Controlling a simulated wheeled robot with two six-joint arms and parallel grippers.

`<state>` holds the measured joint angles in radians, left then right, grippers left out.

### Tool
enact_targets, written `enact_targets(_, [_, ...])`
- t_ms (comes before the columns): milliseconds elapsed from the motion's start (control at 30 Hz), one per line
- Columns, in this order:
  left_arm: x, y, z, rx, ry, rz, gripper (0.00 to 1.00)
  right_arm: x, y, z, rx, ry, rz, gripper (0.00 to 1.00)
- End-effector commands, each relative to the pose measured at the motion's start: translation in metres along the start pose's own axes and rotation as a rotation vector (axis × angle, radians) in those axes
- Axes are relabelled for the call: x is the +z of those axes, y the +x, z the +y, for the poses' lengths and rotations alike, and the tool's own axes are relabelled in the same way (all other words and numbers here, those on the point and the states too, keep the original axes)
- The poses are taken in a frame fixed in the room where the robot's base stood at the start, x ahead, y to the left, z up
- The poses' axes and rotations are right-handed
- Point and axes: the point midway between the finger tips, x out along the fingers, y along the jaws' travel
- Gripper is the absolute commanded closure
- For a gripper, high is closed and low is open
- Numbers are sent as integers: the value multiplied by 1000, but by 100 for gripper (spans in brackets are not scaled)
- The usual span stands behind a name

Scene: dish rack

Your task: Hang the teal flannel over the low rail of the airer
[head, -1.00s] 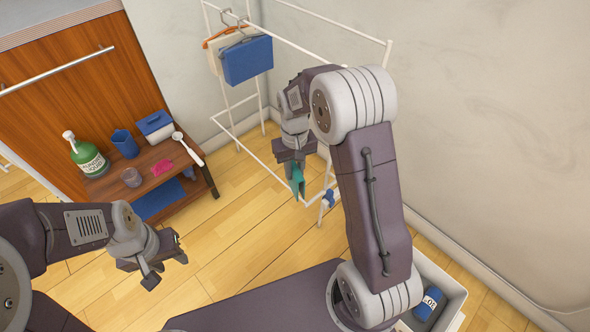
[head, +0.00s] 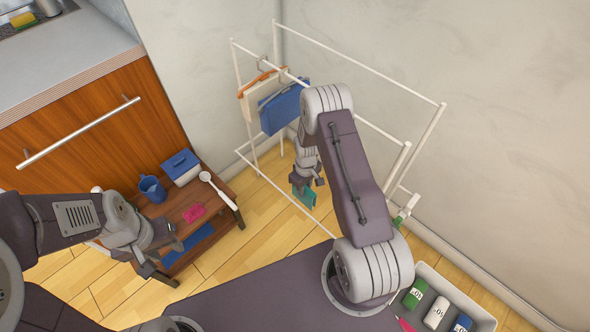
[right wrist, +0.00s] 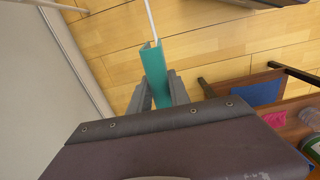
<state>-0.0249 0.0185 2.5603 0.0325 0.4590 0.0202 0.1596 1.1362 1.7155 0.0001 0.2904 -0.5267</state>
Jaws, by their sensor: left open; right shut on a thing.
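The teal flannel (head: 306,198) is at the low rail (head: 265,176) of the white airer (head: 360,63). My right gripper (head: 306,183) is shut on it from above. In the right wrist view the flannel (right wrist: 156,72) is folded lengthwise between the fingers. The white rail runs up to its far end, and the cloth seems to straddle the rail; its lower edges are hidden. My left gripper (head: 160,243) is open and empty, in front of the small wooden table.
The wooden table (head: 215,208) holds a blue jug (head: 152,188), a box, a pink cloth and a white brush. A white bin (head: 470,300) with several rolls stands lower right.

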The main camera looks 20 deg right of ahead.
Motion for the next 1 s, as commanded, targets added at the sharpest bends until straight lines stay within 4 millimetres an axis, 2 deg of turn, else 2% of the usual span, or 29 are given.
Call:
enact_targets(33, [-2,-16,0,0,0,0,58,9,-4,-1,-3,-6,-5,100])
enact_targets(100, [-2,-21,0,0,0,0,58,16,2,-1,-2,-17,-3,100])
enact_targets(300, [-2,-21,0,0,0,0,58,20,11,-1,1,-27,1,100])
enact_targets(533, [-2,-22,0,0,0,0,58,20,9,-1,1,-26,1,100])
enact_targets(900, [1,12,0,0,0,0,58,20,52,-1,0,-26,1,100])
enact_targets(1000, [2,16,0,0,0,0,58,20,58,-1,0,-26,1,100])
